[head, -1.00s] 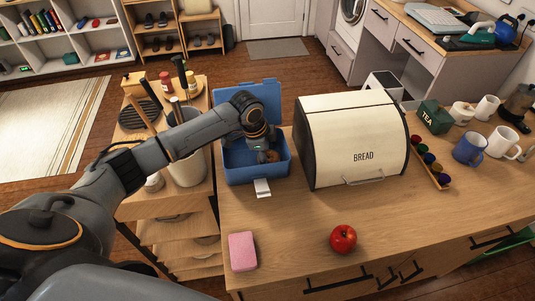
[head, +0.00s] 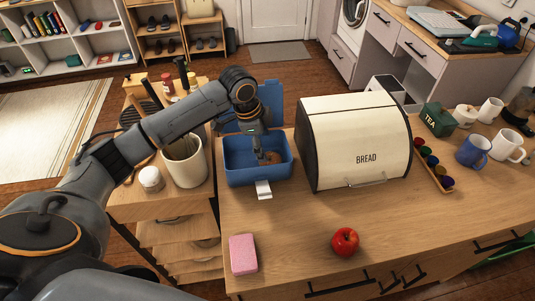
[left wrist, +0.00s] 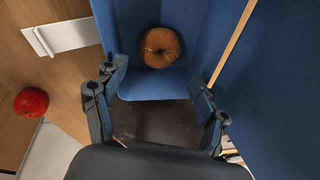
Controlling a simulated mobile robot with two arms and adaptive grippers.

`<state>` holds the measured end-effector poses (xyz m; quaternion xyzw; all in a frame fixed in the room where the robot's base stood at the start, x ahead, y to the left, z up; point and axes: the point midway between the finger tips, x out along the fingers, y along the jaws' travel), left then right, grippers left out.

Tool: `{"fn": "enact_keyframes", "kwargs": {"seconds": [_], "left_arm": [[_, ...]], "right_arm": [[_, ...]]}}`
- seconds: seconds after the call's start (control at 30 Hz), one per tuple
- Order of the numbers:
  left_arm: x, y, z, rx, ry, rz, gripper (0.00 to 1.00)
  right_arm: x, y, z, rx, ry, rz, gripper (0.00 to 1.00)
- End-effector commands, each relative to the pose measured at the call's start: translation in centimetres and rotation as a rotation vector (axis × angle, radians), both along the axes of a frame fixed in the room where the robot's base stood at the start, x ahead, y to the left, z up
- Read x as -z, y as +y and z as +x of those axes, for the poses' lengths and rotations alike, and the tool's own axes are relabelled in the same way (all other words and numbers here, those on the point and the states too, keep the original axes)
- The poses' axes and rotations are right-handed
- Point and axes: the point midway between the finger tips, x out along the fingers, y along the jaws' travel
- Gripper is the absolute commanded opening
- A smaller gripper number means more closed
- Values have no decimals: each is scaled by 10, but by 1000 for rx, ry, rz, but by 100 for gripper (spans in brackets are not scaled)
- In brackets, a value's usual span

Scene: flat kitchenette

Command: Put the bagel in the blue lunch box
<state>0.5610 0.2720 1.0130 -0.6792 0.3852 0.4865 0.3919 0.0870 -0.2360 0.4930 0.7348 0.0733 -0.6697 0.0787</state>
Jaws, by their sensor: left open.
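The blue lunch box (head: 258,177) stands open on the counter, with its lid raised at the back. The brown bagel (head: 273,157) lies inside it and also shows in the left wrist view (left wrist: 160,47). My left gripper (head: 263,158) points down into the box, beside the bagel. In the left wrist view the two fingers of my left gripper (left wrist: 158,95) are spread wide with nothing between them, and the bagel lies beyond their tips. My right gripper is not in view.
A cream bread bin (head: 352,140) stands close to the right of the box. A red apple (head: 345,241) and a pink sponge (head: 243,254) lie toward the front.

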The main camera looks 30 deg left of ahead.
Motion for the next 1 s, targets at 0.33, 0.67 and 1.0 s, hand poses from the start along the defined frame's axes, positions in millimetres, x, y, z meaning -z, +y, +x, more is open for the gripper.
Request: {"fn": "enact_keyframes", "kwargs": {"seconds": [0.33, 0.67, 1.0], "left_arm": [[-42, 6, -10, 0, -1, 0, 72], [-44, 6, -11, 0, 0, 0, 72], [-60, 6, -10, 0, 0, 0, 72]], "right_arm": [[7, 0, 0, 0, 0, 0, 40], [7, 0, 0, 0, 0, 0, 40], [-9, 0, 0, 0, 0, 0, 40]]}}
